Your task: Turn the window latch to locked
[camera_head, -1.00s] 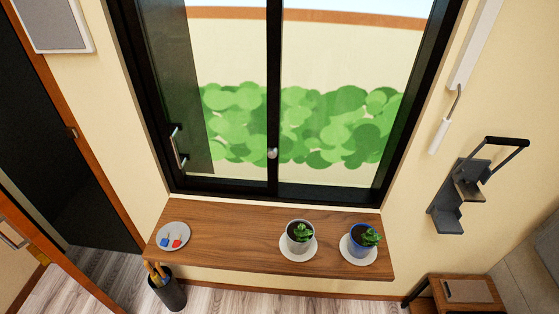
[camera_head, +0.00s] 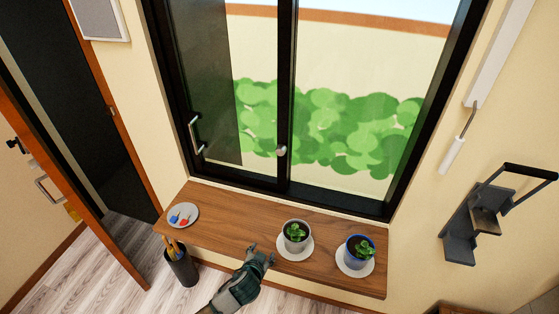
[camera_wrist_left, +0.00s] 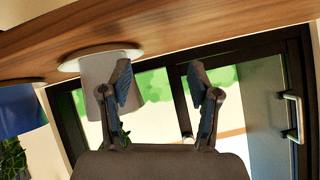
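The window latch, a small round silver knob (camera_head: 281,150), sits on the black middle stile of the sliding window (camera_head: 286,100) in the head view. I cannot clearly make out its turned position. My left gripper (camera_head: 262,251) is over the front edge of the wooden shelf (camera_head: 215,232), below the latch and apart from it. Its two fingers are spread with nothing between them, as the left wrist view (camera_wrist_left: 160,100) also shows. My right gripper is not in view.
A grey plant pot (camera_head: 295,237) stands on the shelf close right of the left gripper, with a blue pot (camera_head: 357,252) farther right. A round dish (camera_head: 183,216) lies at the shelf's left end. A silver pull handle (camera_head: 196,138) is on the left sash.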

